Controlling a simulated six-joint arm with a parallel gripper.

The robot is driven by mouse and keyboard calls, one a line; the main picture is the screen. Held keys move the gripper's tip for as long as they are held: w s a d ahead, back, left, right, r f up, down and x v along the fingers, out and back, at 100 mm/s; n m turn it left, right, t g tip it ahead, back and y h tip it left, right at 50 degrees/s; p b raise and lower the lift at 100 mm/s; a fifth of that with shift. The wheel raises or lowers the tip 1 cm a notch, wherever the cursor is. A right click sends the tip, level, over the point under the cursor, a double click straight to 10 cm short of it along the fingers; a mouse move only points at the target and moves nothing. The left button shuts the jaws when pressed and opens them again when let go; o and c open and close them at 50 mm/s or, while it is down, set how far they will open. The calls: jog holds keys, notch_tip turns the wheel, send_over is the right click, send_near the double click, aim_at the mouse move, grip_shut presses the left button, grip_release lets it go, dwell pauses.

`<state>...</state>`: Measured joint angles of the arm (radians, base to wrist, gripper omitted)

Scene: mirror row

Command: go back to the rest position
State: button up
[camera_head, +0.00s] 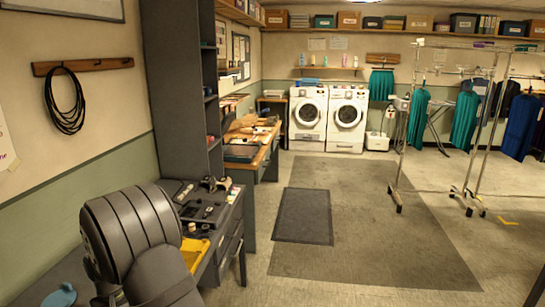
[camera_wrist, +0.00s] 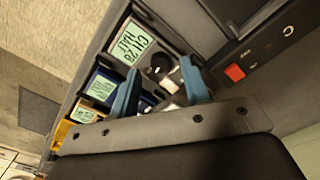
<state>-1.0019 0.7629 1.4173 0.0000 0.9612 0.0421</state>
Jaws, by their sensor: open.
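My gripper (camera_wrist: 160,90) shows in the wrist view as two blue fingers set apart, with nothing between them. Behind the fingers is a row of small bins with pale green labels (camera_wrist: 129,41); small dark and light round parts lie near the fingertips. I cannot tell how far the fingertips are from these parts. In the head view my own grey arm fills the lower left, and the gripper cannot be made out there.
A dark panel with a red button (camera_wrist: 235,73) lies right of the fingers. In the head view, a bench with a dark tray (camera_head: 205,207) and a yellow bin (camera_head: 194,252) is beside my arm, below a tall grey shelf (camera_head: 180,90). The floor mat (camera_head: 303,216) is clear.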

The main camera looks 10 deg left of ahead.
jog(key=shift+f, duration=0.8)
notch_tip(320, 180, up, 18)
notch_tip(320, 180, down, 18)
jog(key=shift+r, duration=0.2)
jog(key=shift+f, duration=0.25)
jog(key=n, duration=0.7)
jog(key=shift+n, duration=0.3)
notch_tip(320, 180, up, 9)
jog(key=shift+f, duration=0.15)
